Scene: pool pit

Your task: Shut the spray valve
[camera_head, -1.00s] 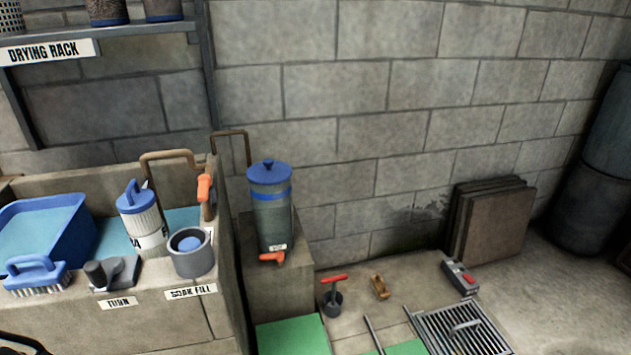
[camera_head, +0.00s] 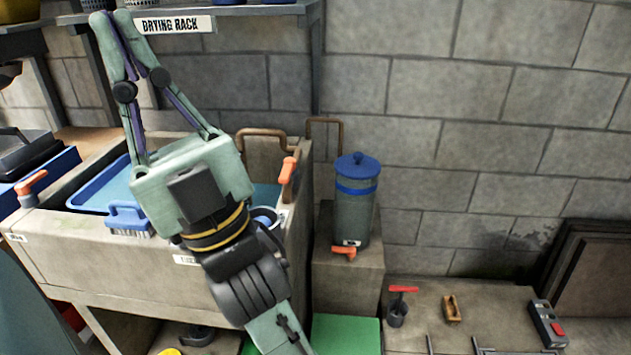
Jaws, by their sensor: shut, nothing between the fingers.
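No label reading spray shows, so I cannot tell which handle is the spray valve. An orange handle (camera_head: 288,170) hangs at the bent brown pipe (camera_head: 262,134) on the sink's right side. An orange lever (camera_head: 32,183) sits on the sink's left front corner. A small orange tap (camera_head: 343,251) is at the foot of the blue-lidded canister (camera_head: 355,208). My gripper (camera_head: 112,18) points upward in front of the sink, its fingertips together and empty, near the drying rack sign. It is apart from all these handles. My arm hides part of the sink.
The shelf (camera_head: 250,10) is close to my fingertips. The wall area right of the canister is free.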

